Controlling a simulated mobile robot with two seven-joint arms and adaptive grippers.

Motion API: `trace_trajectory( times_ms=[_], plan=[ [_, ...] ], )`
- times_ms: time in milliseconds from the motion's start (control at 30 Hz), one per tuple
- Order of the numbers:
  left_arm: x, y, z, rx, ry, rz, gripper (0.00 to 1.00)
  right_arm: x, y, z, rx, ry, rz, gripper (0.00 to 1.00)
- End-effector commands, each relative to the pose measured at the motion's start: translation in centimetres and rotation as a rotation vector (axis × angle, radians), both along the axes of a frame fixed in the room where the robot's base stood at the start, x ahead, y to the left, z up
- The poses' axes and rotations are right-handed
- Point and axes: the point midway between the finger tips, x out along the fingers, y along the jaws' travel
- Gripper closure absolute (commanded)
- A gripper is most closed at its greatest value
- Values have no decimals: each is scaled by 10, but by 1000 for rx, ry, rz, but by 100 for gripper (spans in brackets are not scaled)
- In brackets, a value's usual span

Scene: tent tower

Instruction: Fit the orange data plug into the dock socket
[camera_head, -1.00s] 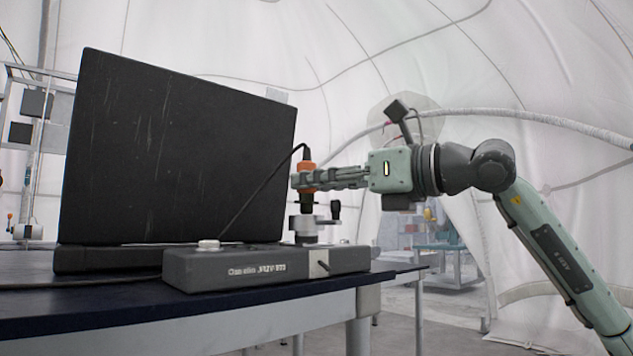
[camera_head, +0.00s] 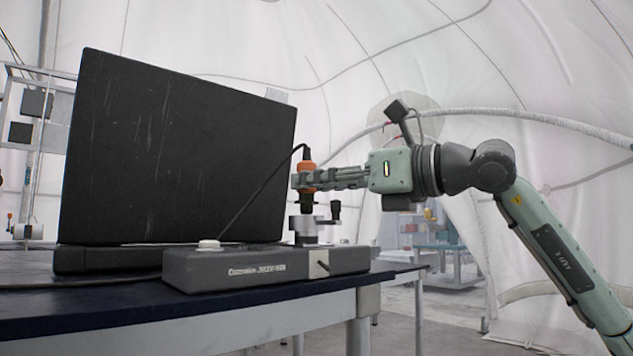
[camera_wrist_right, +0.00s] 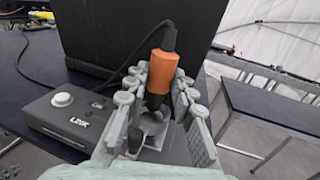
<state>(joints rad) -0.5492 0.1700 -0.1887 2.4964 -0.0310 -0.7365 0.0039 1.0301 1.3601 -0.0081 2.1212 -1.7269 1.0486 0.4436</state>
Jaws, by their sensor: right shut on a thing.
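The orange data plug (camera_head: 306,167) stands upright above the dock (camera_head: 268,266), its black cable running from its top down to the left. My right gripper (camera_head: 307,180) is shut on the plug from the right. In the right wrist view, the plug (camera_wrist_right: 162,71) sits between the fingers, its dark lower end pointing down. The metal dock socket (camera_head: 305,229) rises from the dock directly below the plug, with a small dark-knobbed lever at its right. My left gripper is out of view.
A large black laptop-like screen (camera_head: 180,150) stands behind and left of the dock, close to the gripper. A pale button (camera_head: 209,244) is on the dock's left end. The dark table (camera_head: 80,309) ends just right of the dock. Free space lies to the right.

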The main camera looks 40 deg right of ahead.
Motion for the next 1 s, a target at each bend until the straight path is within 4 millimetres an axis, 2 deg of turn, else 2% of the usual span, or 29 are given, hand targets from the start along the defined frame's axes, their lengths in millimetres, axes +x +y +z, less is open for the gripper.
trace_trajectory(
  times_ms=[1000],
  plan=[
    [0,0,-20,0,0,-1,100,0,0,-20,0,-1,0,100]
  ],
)
